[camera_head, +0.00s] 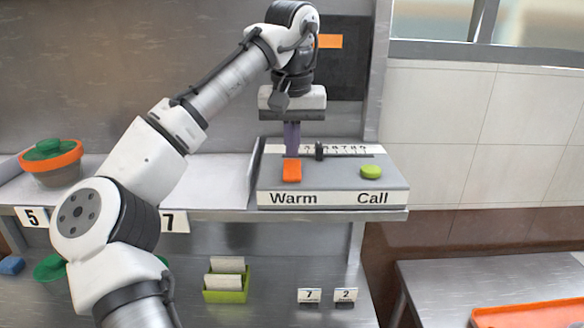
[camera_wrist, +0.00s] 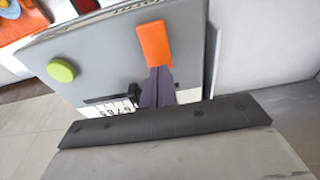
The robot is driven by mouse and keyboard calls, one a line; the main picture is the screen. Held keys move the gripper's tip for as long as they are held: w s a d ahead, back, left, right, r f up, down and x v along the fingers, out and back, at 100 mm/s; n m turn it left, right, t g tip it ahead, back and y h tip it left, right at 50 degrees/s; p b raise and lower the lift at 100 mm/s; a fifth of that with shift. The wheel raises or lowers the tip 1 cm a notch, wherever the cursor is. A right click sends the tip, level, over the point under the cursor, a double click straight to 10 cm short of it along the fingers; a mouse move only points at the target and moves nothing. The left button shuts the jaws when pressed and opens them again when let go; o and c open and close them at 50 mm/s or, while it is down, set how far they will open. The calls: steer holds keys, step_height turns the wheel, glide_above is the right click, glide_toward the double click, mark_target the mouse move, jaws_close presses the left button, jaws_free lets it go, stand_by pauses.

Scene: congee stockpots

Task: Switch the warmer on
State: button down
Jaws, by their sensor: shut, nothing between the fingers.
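The warmer's control box (camera_head: 330,196) sits on the shelf, with "Warm" and "Call" printed on its front edge. An orange rocker or button (camera_head: 291,171) is above "Warm"; it also shows in the wrist view (camera_wrist: 153,44). A green round button (camera_head: 371,172) is above "Call", and it shows at the left of the wrist view (camera_wrist: 61,70). A black slider (camera_head: 319,151) stands on a numbered scale behind them. My gripper (camera_head: 291,152) is shut and empty, pointing down just behind the orange switch. In the wrist view its fingertips (camera_wrist: 158,72) meet or overlap the switch's edge; contact is unclear.
An orange-rimmed bowl with a green top (camera_head: 50,162) stands on the shelf at left. Below are a green holder with cards (camera_head: 226,282) and number tags (camera_head: 309,296). An orange tray (camera_head: 530,314) lies on the right table.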

mark_target(292, 163)
steer(key=shift+f+b, duration=0.35)
steer(key=shift+f, duration=0.45)
step_height(292, 163, up, 2)
steer(key=shift+r+p, duration=0.25)
steer(key=shift+p, duration=0.95)
steer(key=shift+r, duration=2.3)
